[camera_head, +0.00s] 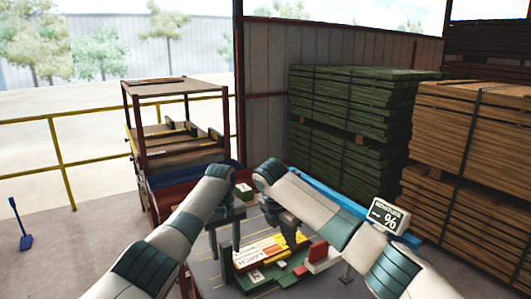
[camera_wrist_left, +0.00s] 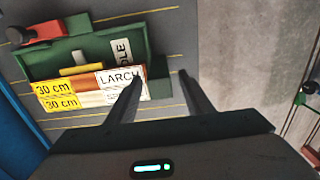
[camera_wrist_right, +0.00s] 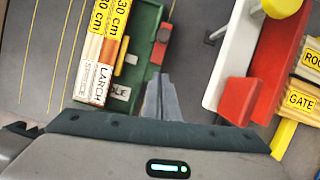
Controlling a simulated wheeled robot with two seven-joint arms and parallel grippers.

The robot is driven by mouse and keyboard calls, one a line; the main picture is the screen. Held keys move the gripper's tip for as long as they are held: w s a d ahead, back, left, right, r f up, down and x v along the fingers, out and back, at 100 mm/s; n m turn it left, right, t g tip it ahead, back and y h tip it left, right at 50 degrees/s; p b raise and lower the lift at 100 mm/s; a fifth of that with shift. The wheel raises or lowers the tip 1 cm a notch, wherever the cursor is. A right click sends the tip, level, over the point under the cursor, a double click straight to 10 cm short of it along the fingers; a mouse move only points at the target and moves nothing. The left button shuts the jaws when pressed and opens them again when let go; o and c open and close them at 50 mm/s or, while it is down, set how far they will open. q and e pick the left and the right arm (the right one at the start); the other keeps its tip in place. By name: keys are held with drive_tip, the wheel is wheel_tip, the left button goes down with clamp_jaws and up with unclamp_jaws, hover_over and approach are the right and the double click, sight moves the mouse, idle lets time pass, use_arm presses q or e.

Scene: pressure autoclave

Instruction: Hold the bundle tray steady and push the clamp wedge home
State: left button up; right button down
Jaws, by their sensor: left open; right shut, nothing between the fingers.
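The green bundle tray (camera_head: 240,282) lies on the grey table and holds boards with yellow "30 cm" and white "LARCH" end labels. It also shows in the left wrist view (camera_wrist_left: 95,47) and the right wrist view (camera_wrist_right: 146,25). My left gripper (camera_wrist_left: 160,76) is open, its fingers on either side of the tray's labelled end, no grip visible. A red piece with a dark knob (camera_wrist_right: 158,48), seemingly the clamp wedge, sits at the tray's side; how far in it is, I cannot tell. My right gripper (camera_wrist_right: 161,78) is shut and empty, its tips close to the red piece; contact is unclear.
Timber stacks (camera_head: 345,120) and a shelf cart (camera_head: 178,130) stand behind the table.

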use_arm(q)
wheel_tip(320, 180, up, 7)
drive_tip(key=shift+r, duration=0.1)
idle(0.6)
